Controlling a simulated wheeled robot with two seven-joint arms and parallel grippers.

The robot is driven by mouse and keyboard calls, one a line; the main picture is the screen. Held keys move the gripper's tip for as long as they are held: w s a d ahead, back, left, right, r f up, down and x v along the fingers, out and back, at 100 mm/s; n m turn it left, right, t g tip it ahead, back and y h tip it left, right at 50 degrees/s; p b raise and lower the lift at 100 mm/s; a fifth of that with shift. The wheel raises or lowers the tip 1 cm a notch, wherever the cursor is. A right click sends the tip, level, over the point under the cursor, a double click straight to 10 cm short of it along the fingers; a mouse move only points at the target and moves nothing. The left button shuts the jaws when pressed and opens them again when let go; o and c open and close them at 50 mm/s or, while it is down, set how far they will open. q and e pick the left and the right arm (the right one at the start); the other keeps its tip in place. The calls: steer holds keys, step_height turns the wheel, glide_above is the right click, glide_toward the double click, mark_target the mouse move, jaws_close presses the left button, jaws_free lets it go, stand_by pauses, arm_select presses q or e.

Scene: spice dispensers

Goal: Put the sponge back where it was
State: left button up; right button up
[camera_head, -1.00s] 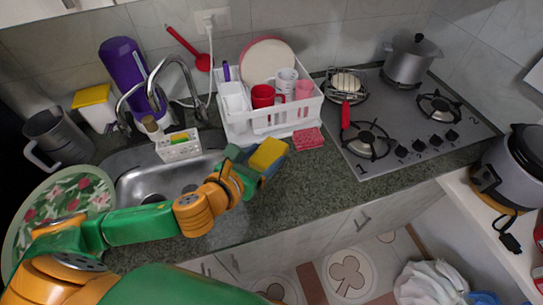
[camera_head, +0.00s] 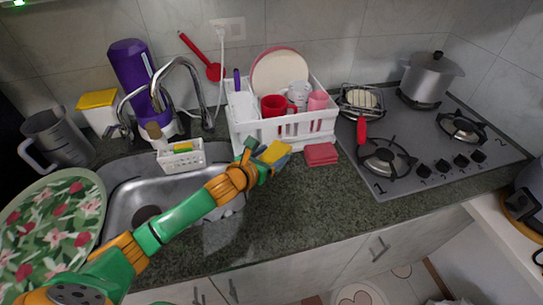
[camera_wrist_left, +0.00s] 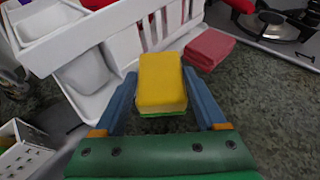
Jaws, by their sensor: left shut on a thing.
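My left gripper (camera_head: 266,163) is shut on a yellow sponge (camera_head: 278,152) with a green underside. It holds the sponge over the counter, in front of the white dish rack (camera_head: 283,131) and left of a folded red cloth (camera_head: 321,154). In the left wrist view the sponge (camera_wrist_left: 162,82) sits between the two blue fingers, with the rack just beyond it. I cannot tell whether the sponge touches the counter. A white caddy (camera_head: 181,162) at the sink's back edge holds something green and yellow. My right gripper is out of view.
The sink (camera_head: 125,192) lies left of the gripper, with the faucet (camera_head: 178,75) behind it. The stove (camera_head: 430,150) is on the right. A floral plate (camera_head: 62,225) is at the left. The counter in front of the gripper is clear.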

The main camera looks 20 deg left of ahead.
arm_select(q)
steer(key=shift+f, duration=0.2)
steer(key=shift+f, duration=0.1)
steer(key=o, duration=1.2)
steer(key=shift+o, duration=0.2)
steer(key=v, duration=1.2)
steer(key=shift+s, duration=0.1)
